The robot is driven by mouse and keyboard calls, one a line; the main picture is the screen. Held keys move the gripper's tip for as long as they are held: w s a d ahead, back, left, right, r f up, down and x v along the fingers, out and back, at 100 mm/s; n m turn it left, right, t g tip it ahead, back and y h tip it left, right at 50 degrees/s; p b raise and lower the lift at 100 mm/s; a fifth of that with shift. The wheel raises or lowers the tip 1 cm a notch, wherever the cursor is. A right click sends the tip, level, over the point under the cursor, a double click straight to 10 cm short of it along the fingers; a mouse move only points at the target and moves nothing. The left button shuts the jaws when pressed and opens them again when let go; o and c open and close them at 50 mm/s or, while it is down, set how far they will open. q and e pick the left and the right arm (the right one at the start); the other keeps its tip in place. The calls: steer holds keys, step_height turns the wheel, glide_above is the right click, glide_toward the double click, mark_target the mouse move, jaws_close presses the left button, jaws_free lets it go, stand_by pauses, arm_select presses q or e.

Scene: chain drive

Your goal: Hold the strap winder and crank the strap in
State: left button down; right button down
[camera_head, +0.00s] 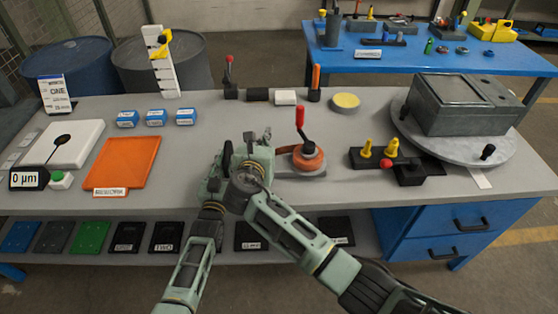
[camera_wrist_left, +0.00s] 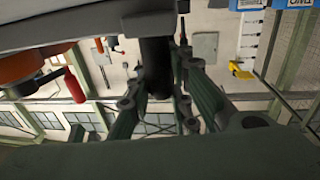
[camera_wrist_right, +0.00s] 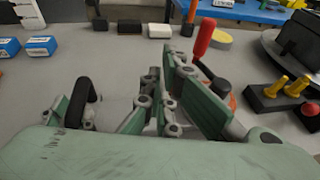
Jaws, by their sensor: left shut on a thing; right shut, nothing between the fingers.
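The strap winder (camera_head: 308,158) is an orange round drum on a grey base at the table's front middle. Its crank has an upright red knob (camera_head: 300,116), also visible in the left wrist view (camera_wrist_left: 75,88) and right wrist view (camera_wrist_right: 203,38). My right gripper (camera_head: 262,142) is shut and empty, left of the drum and apart from the red knob. Its fingers (camera_wrist_right: 165,95) show near the crank.
A black block with yellow pegs and a red knob (camera_head: 387,162) stands right of the winder. A grey box on a round plate (camera_head: 460,105) is further right. An orange mat (camera_head: 123,163) lies left. Several small items stand along the back; the table between is clear.

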steer(key=s+d+m+t+y, duration=0.4)
steer(key=d+m+y, duration=0.15)
steer(key=m, duration=0.95)
steer(key=w+d+f, duration=0.1)
steer(key=w, duration=1.2)
steer(key=shift+d+h, duration=0.4)
steer(key=shift+h, duration=0.05)
steer(key=shift+w, duration=0.2)
steer(key=shift+w+d+r+h, duration=0.1)
steer(key=shift+w+h, duration=0.05)
steer(key=shift+h, duration=0.45)
steer(key=shift+w+d+m+h, duration=0.25)
steer(key=shift+w+m+h, duration=0.1)
steer(key=shift+m+h, duration=0.25)
